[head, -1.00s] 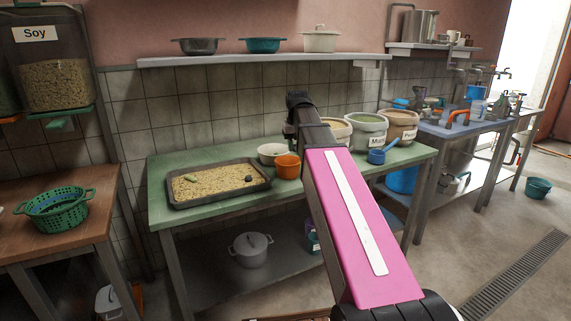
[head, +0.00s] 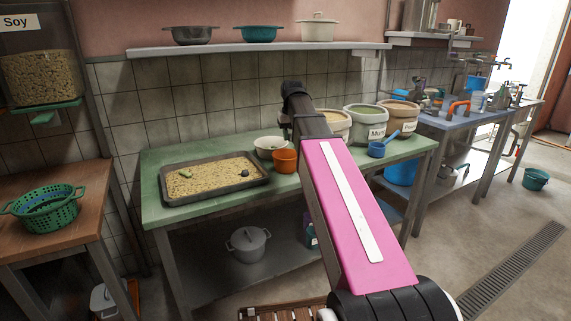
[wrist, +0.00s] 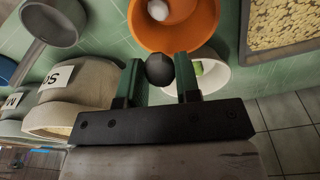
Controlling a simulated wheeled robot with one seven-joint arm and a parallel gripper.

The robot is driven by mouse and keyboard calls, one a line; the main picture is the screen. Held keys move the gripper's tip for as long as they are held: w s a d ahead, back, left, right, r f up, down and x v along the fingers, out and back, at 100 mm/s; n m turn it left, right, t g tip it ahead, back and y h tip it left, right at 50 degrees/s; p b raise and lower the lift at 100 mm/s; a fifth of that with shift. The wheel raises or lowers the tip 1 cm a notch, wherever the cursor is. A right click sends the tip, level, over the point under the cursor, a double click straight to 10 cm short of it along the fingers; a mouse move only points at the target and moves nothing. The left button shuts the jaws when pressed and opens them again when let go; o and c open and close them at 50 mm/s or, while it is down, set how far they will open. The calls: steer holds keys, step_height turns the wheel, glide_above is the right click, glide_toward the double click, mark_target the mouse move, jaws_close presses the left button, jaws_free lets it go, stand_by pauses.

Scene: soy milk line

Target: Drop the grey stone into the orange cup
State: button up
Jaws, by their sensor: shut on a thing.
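My gripper (wrist: 160,72) is shut on a dark grey stone (wrist: 160,68), which sits between its two green fingers in the wrist view. The orange cup (wrist: 205,40) is just past the fingertips at the top of that view, with a pale roundish thing inside. The stone looks outside the cup's rim; its height over the table is hard to tell. In the head view the orange cup (head: 285,161) stands on the green table, left of my arm. There my arm hides most of the gripper and the held stone.
A white bowl (head: 268,153) stands beside the cup, with something green in it. The soybean tray (head: 200,200) on the left holds a dark stone (head: 244,172) and a green piece (head: 185,172). Labelled tubs (head: 366,130) and a blue scoop (head: 377,149) stand to the right.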

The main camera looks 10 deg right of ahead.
steer(key=shift+f, duration=0.4)
steer(key=o, duration=1)
steer(key=shift+c, duration=0.2)
step_height(320, 180, up, 11)
steer(key=s, duration=0.1)
steer(key=shift+s, duration=0.2)
steer(key=shift+f, duration=0.1)
